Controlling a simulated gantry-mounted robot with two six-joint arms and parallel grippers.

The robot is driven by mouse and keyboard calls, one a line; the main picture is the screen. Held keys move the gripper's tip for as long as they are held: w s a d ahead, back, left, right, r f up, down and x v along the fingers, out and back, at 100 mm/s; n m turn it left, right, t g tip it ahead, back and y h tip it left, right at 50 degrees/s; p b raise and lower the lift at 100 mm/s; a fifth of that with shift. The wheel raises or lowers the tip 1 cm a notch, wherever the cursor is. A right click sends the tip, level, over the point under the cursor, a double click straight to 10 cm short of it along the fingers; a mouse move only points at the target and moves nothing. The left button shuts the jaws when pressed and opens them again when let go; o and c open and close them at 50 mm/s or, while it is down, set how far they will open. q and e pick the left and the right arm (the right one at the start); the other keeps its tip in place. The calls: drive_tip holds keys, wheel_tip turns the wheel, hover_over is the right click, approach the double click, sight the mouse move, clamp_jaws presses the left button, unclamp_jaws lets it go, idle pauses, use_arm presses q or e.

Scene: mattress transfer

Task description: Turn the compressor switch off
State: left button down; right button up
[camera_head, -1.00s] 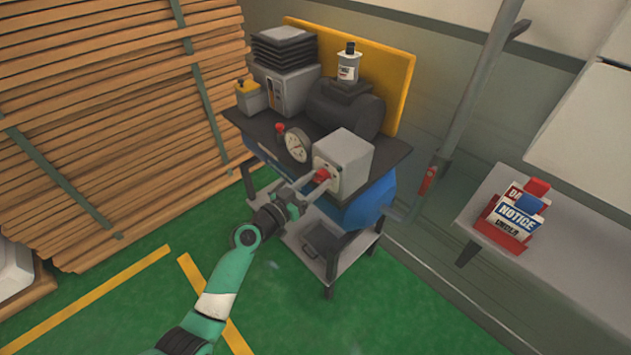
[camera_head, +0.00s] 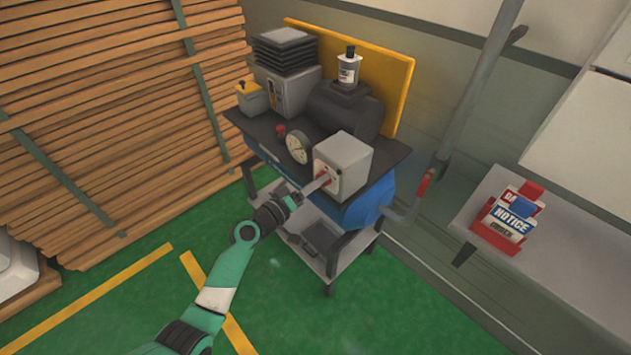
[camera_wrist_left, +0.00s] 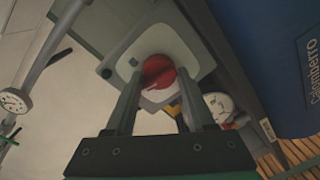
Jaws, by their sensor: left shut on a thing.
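The compressor switch is a red round knob (camera_head: 326,178) on the front of a light grey box (camera_head: 344,158). The box stands at the right front of the compressor's dark tabletop. My left gripper (camera_head: 322,182) is at the front of this box, shut on the red knob, and partly hides it in the head view. In the left wrist view the knob (camera_wrist_left: 158,72) lies between the tips of the two grey fingers (camera_wrist_left: 156,80), against a pale plate on the box. My right gripper is not in view.
A round gauge (camera_head: 298,148) stands left of the box, and a bottle (camera_head: 348,66) stands behind. A blue tank (camera_head: 365,209) is under the tabletop. Stacked planks (camera_head: 100,120) are at left. A shelf with notice signs (camera_head: 510,218) is at right. Green floor in front is open.

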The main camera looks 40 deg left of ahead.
use_arm(q)
drive_tip(key=shift+r+n, duration=0.2)
drive_tip(key=shift+n, duration=0.8)
drive_tip(key=shift+c, duration=1.4)
unclamp_jaws()
drive_tip(key=shift+f, duration=0.1)
drive_tip(key=s+p, duration=0.3)
drive_tip(key=s, duration=0.8)
drive_tip(key=shift+s+r, duration=0.3)
drive_tip(key=shift+r, duration=0.05)
